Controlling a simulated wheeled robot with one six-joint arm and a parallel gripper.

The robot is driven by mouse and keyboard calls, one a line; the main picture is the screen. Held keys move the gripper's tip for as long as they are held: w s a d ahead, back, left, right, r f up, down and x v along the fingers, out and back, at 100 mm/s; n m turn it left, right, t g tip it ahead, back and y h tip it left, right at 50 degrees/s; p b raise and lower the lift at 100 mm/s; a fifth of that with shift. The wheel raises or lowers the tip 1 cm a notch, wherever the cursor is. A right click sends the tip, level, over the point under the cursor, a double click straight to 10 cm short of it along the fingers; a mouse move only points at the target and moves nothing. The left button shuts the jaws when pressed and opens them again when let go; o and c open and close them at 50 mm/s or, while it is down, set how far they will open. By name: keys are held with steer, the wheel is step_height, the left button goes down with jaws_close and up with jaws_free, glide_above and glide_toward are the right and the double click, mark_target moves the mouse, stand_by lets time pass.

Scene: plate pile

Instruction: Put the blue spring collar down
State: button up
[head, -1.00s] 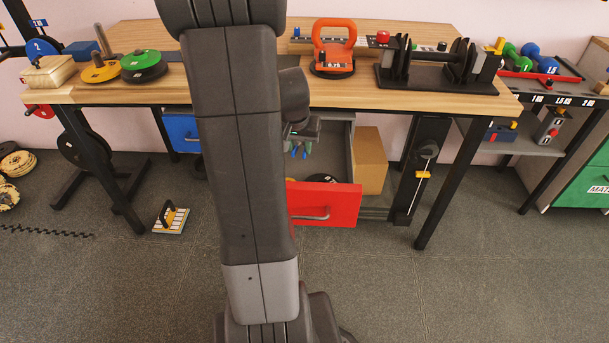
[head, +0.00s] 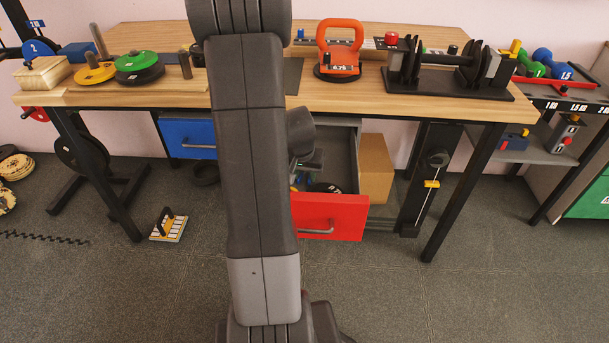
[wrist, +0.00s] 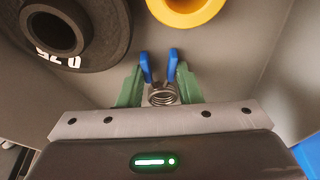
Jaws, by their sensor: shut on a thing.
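The blue spring collar (wrist: 160,94), a metal coil with two blue handles, is between the green fingers of my gripper (wrist: 160,88) in the wrist view. My gripper is shut on it, handles pointing away from the wrist. The collar is over the grey floor of the open red-fronted drawer (head: 328,217); whether it touches the floor I cannot tell. In the head view my arm hides most of the gripper and collar.
In the wrist view a black plate marked 0.75 (wrist: 95,32) lies at upper left and a yellow ring (wrist: 185,8) at upper right. Bare drawer floor shows between them. A cardboard-coloured box (head: 375,168) stands at the drawer's right.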

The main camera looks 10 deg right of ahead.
steer(key=shift+f, duration=0.2)
steer(key=o, duration=1.1)
steer(key=shift+r, duration=0.1)
steer(key=p+v, duration=0.3)
steer(key=v, duration=0.9)
steer(key=shift+r, duration=0.15)
